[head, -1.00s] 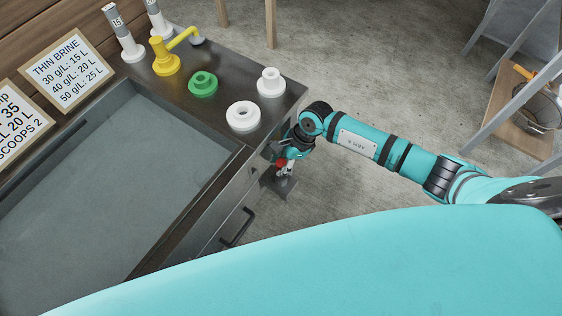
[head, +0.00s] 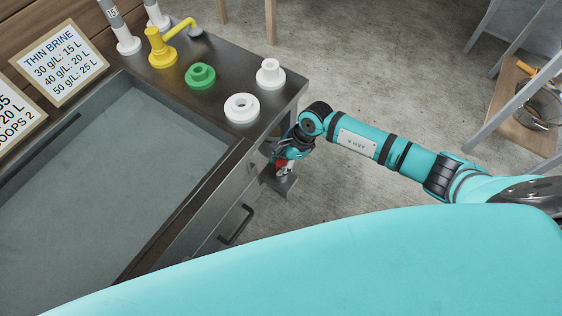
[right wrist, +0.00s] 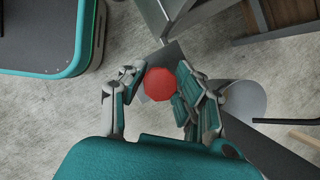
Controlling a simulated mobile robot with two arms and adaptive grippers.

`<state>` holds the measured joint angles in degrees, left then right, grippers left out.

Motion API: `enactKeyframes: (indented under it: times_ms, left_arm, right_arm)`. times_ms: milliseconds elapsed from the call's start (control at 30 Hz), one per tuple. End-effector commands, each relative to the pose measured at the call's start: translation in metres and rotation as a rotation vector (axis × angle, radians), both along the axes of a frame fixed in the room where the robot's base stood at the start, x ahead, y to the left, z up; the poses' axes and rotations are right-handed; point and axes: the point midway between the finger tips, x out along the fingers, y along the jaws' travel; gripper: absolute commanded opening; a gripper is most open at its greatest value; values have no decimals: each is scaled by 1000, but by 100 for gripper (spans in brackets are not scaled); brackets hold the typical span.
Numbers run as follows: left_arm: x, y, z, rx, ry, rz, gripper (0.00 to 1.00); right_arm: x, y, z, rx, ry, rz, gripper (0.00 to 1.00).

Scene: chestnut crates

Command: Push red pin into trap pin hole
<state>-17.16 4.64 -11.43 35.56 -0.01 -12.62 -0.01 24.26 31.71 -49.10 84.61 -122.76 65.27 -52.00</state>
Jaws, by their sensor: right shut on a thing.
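A red pin head (right wrist: 160,84), seen end-on as a flat octagon, sits between the fingers of my right gripper (right wrist: 158,78) in the right wrist view. The fingers are shut on it. In the head view my right gripper (head: 285,160) is low beside the end of the counter, with a bit of red showing at its fingers. A grey bracket (head: 284,186) shows just below it. The pin's tip and the trap pin hole are hidden, so I cannot tell whether the pin is in the hole. My left gripper is not in view.
The dark counter (head: 225,80) bears a white ring (head: 242,109), a green fitting (head: 200,76), a white fitting (head: 270,75) and a yellow tap (head: 160,48). A basin (head: 90,180) lies left. A grey cylinder (right wrist: 246,101) is close right of my fingers. Open floor lies right of the counter.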

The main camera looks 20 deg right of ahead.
Motion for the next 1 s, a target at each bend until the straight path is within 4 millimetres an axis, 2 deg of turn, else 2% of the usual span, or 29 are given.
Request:
enactKeyframes:
  times_ms: [300, 333, 533, 700, 833, 1000]
  left_arm:
    - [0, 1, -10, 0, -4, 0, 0]
    - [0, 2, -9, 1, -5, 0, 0]
    - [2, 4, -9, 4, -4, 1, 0]
    - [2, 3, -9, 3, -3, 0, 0]
    - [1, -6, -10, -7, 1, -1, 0]
    - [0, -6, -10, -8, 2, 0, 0]
  right_arm:
    - [0, 0, -11, 0, -1, 0, 0]
    - [0, 0, -10, 0, -1, 0, 34]
    - [0, 0, -10, 0, -1, 0, 58]
    - [0, 0, -10, 0, 0, 0, 58]
    - [0, -1, -8, -1, -1, 0, 58]
    - [0, -9, 8, 1, -4, 1, 58]
